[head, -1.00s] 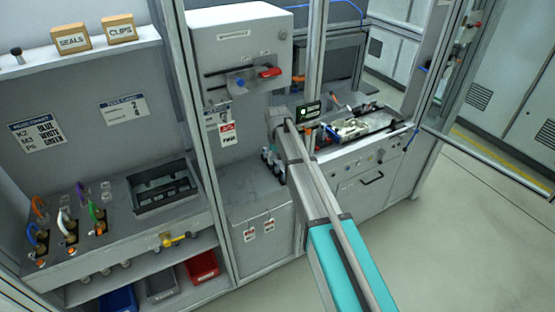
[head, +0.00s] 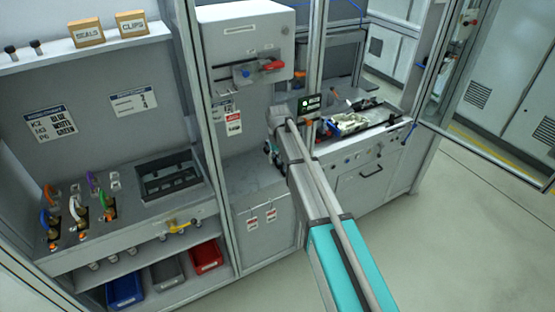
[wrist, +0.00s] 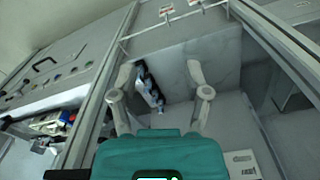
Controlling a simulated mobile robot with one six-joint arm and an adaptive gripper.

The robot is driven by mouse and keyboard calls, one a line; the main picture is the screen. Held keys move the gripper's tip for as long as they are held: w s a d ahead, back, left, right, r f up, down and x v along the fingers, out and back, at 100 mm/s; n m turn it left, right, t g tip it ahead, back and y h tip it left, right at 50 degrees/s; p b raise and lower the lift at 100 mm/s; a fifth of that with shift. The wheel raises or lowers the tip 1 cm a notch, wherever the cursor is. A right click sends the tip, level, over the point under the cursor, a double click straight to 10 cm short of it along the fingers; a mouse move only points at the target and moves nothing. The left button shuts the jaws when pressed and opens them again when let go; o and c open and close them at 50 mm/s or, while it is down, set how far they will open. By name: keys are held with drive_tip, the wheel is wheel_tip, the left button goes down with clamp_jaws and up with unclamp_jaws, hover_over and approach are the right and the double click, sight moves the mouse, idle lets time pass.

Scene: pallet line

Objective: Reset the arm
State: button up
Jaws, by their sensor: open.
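My arm reaches from the bottom of the head view up toward the middle of the workstation. Its far end lies in front of the grey cabinet bay, where my gripper is mostly hidden behind the arm. In the wrist view my gripper (wrist: 160,85) has its two pale fingers spread wide apart with nothing between them in its grasp. Beyond the fingers is a grey bay with a row of small dark and bluish items (wrist: 150,88) near the left finger. I cannot tell what these items are.
A frame post (wrist: 100,85) runs close beside the left finger. In the head view, a bench tray (head: 350,124) stands right of the arm, and a panel with coloured hoses (head: 80,205) is at left. Blue (head: 124,290) and red (head: 206,256) bins sit below. Open floor (head: 470,230) lies at right.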

drive_tip(key=shift+s, duration=0.1)
idle(0.3)
drive_tip(key=s+d+f+m+b, duration=0.1)
drive_tip(key=s+d+f+b, duration=0.1)
drive_tip(key=s+d, duration=1)
drive_tip(key=s+d+f+m+b, duration=0.2)
drive_tip(key=s+d+f+b, duration=0.1)
drive_tip(key=s+d, duration=0.9)
drive_tip(key=shift+s+d, duration=0.25)
drive_tip(key=shift+s, duration=0.7)
drive_tip(key=shift+s, duration=0.1)
